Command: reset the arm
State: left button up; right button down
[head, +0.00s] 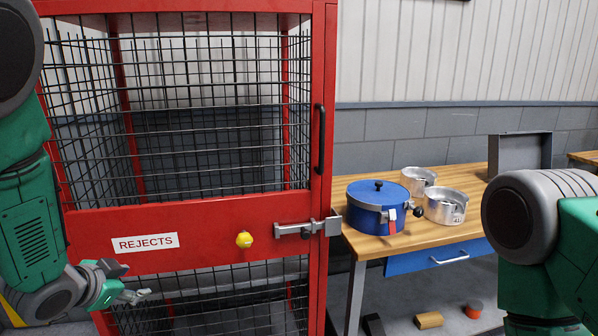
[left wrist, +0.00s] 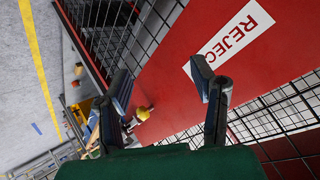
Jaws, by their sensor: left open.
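My left arm (head: 32,205) hangs down along the left side of the head view. My left gripper (head: 122,283) is open and empty in front of the lower part of a red mesh cage (head: 200,222), below its REJECTS label (head: 145,243). In the left wrist view the two fingers of the left gripper (left wrist: 162,82) stand apart with nothing between them, facing the cage's red panel (left wrist: 190,45). My right arm (head: 540,225) shows at the right edge, but its gripper is out of view.
The cage door carries a grey bolt (head: 300,229), a yellow knob (head: 244,239) and a black handle (head: 319,146). A wooden bench (head: 385,246) to the right holds a blue lidded pot (head: 365,213) and two metal housings (head: 446,206). Small parts (head: 429,320) lie on the floor.

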pick_arm(q)
jog(key=s+d+f+n+g+b, duration=0.25)
jog(key=s+f, duration=0.55)
jog(key=f, duration=0.5)
jog(key=s+d+f+n+g+b, duration=0.1)
jog(key=s+f+g, duration=0.1)
jog(key=s+f, duration=0.3)
jog(key=s+d+f+n+g+b, duration=0.1)
jog(key=s+f, duration=0.5)
jog(key=s, duration=0.7)
jog(key=s+d+f+n+g+b, duration=0.1)
jog(key=s+f+n+g, duration=0.2)
jog(key=s+f, duration=0.3)
jog(key=s+g, duration=0.1)
jog(key=s, duration=0.2)
jog(key=shift+d+y, duration=0.2)
jog(key=shift+y, duration=0.2)
